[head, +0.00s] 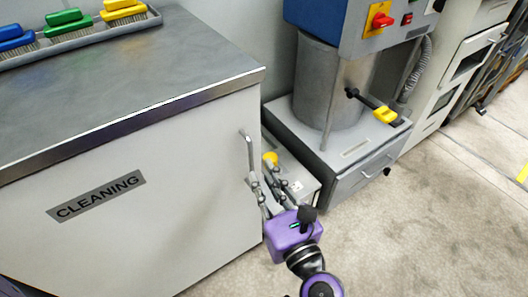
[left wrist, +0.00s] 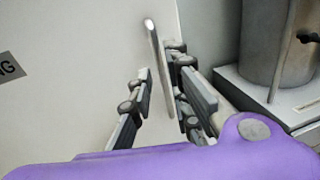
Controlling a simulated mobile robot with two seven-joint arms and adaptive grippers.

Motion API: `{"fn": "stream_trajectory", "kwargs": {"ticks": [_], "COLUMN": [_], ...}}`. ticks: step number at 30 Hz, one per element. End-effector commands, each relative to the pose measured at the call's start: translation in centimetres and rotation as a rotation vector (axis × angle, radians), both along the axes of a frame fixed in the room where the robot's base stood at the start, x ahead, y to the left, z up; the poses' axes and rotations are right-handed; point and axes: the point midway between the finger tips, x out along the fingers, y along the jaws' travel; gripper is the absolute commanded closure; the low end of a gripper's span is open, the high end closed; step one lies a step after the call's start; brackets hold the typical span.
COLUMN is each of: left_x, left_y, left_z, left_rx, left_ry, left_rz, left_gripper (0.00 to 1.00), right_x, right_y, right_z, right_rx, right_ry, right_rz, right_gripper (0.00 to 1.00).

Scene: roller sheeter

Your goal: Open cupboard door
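The cupboard (head: 200,175) has a pale front with a grey CLEANING label and a metal top, and its door looks shut. A vertical bar handle (head: 248,150) sits near the right edge of the front. It also shows in the left wrist view (left wrist: 154,50). My left gripper (head: 264,182), with a purple body, is at the lower part of the handle. In the left wrist view its fingers (left wrist: 159,92) are apart, one on each side of the bar, with the bar closer to the right finger. Whether they touch it is unclear. My right gripper is not in view.
A tray (head: 75,42) with several coloured brushes lies on the cupboard top. A blue and grey machine (head: 340,65) with a yellow-ended lever (head: 385,114) stands right of the cupboard, on a grey base with a drawer. The floor (head: 430,220) at the right is clear.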

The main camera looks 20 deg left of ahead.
Motion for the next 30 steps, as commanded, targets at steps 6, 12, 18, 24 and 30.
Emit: {"fn": "stream_trajectory", "kwargs": {"ticks": [6,12,18,24,30], "left_x": [2.1,4.5,5.7,5.9,5.8], "left_y": [1.8,3.8,4.9,5.0,5.0], "left_z": [0.2,0.2,0.1,0.1,0.1], "left_rx": [0.000,0.001,0.001,0.000,0.001], "left_ry": [-0.011,-0.010,-0.009,-0.006,-0.007], "left_rz": [-0.002,-0.003,-0.003,-0.003,-0.003], "left_gripper": [0.83,0.83,0.83,0.83,0.99], "right_x": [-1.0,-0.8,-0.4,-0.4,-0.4], "right_y": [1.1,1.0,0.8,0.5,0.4], "right_z": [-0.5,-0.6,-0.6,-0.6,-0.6], "right_rx": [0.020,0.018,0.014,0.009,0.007], "right_ry": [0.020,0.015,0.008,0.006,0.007], "right_rz": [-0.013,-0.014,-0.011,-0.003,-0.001], "right_gripper": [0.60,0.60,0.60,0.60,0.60]}}
